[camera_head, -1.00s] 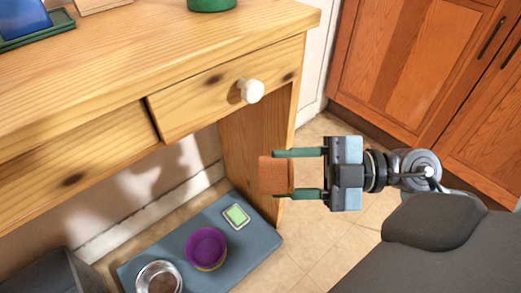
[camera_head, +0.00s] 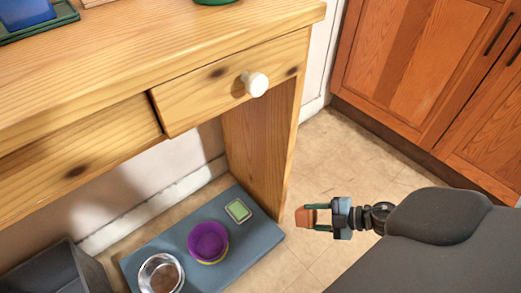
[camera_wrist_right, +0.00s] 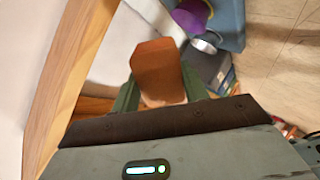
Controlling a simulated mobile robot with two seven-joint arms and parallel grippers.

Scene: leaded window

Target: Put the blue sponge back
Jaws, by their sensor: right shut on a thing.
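A blue block-like thing (camera_head: 26,12), possibly the blue sponge, rests on a green tray (camera_head: 66,17) at the top left of the wooden table, partly cut off by the picture edge. My right gripper (camera_head: 317,217) is shut on an orange-brown block (camera_head: 303,217), held in the air low beside the table's right leg, above the floor. The block also shows between the green fingers in the right wrist view (camera_wrist_right: 158,72). My left gripper is not in view.
The wooden table (camera_head: 150,55) has a drawer with a white knob (camera_head: 255,84). Below, a blue-grey mat (camera_head: 150,262) holds a purple bowl (camera_head: 208,240), a metal bowl (camera_head: 160,275) and a green square thing (camera_head: 238,211). Wooden cabinets (camera_head: 400,60) stand right. The tiled floor between is clear.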

